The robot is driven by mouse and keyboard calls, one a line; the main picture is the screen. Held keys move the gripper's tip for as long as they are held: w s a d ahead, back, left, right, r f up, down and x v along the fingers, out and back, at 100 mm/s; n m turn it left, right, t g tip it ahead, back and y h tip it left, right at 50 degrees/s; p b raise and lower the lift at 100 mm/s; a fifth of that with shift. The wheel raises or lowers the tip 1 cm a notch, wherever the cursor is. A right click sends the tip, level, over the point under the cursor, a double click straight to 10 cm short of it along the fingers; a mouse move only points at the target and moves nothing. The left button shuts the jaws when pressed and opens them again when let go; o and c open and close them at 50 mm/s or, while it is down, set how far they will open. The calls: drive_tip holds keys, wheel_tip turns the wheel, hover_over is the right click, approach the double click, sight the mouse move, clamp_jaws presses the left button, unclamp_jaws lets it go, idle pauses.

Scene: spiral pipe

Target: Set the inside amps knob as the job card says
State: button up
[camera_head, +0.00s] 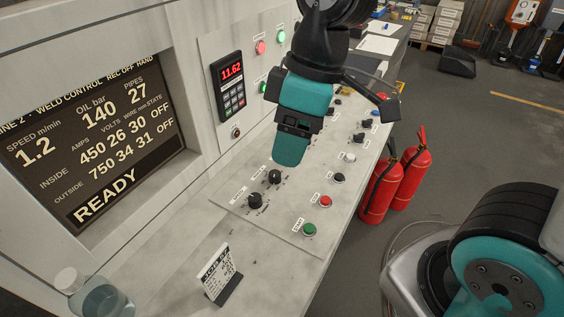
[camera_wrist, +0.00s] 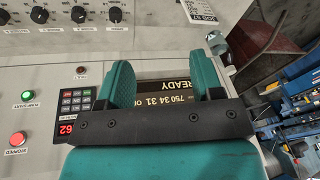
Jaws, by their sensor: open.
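The inside amps knob is one of the black dial knobs on the sloped grey panel. Two show in the head view, a nearer knob (camera_head: 255,201) and a farther knob (camera_head: 275,177). Their labels are too small to read, so I cannot tell which is inside amps. The wrist view shows several knobs in a row, one at its right end (camera_wrist: 114,14). The job card (camera_head: 216,275) stands on the desk, its text unreadable. The weld control screen (camera_head: 100,140) reads INSIDE 450 amps. My gripper (camera_head: 290,150) is open and empty above the panel; its fingers spread in the wrist view (camera_wrist: 165,80).
A keypad with a red readout (camera_head: 232,85) is on the wall. Green (camera_head: 309,229) and red (camera_head: 325,201) buttons sit along the panel's front edge. A clear jar (camera_head: 100,300) stands at lower left. Two red fire extinguishers (camera_head: 382,188) stand on the floor beside the desk.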

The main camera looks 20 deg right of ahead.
drive_tip(key=w+d+f+n+h+p, duration=0.1)
drive_tip(key=w+f+n, duration=0.1)
drive_tip(key=w+n, duration=0.5)
drive_tip(key=n+h+p, duration=0.1)
drive_tip(key=n+h, duration=0.1)
drive_tip(key=n, duration=0.3)
approach(274, 173)
drive_tip(key=shift+g, duration=0.3)
wheel_tip(274, 173, down, 10)
drive_tip(key=p, duration=0.3)
drive_tip(key=shift+r, duration=0.2)
drive_tip(key=c, duration=0.9)
